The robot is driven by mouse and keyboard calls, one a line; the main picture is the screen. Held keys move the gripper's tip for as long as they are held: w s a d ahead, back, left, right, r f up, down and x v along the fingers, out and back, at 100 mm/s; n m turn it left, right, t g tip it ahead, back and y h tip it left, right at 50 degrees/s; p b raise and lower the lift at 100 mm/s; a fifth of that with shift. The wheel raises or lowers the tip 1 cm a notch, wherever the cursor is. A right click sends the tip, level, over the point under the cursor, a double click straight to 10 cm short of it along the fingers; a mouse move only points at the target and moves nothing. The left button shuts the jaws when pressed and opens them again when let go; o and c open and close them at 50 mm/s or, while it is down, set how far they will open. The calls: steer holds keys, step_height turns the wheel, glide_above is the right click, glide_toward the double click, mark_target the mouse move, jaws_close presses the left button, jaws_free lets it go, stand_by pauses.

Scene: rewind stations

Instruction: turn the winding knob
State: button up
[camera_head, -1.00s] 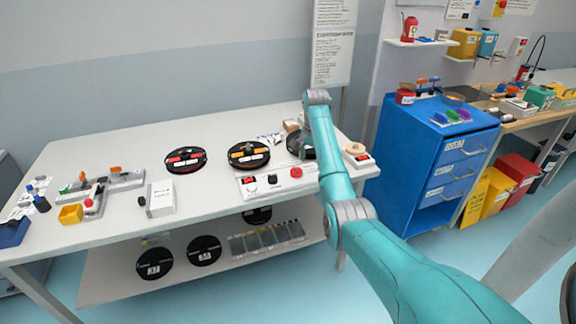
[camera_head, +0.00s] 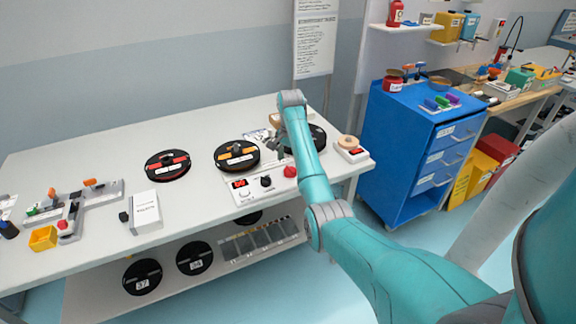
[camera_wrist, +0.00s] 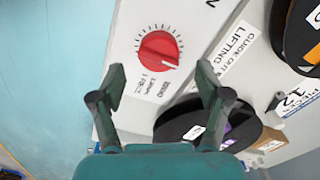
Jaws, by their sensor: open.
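The winding knob (camera_wrist: 158,50) is red and round, with a ring of tick marks and small print beside it, on a light panel in the wrist view. In the head view the red knob (camera_head: 290,171) is at the right end of the white control panel (camera_head: 262,190). My gripper (camera_wrist: 160,84) is open and empty. Its fingertips are spread left and right, below the knob in the wrist picture, and do not grasp it. In the head view my gripper (camera_head: 279,142) hangs over the table behind the panel, partly hidden by my arm.
A black reel with an orange label (camera_head: 237,156) stands left of my gripper. Another reel (camera_head: 319,138) is partly behind my arm. A small device with a tan disc (camera_head: 348,143) is at the right. A black knob (camera_head: 266,182) is left of the red one.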

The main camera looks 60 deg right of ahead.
mark_target(290, 168)
steer(key=shift+f, duration=1.9)
steer(key=c, duration=1.2)
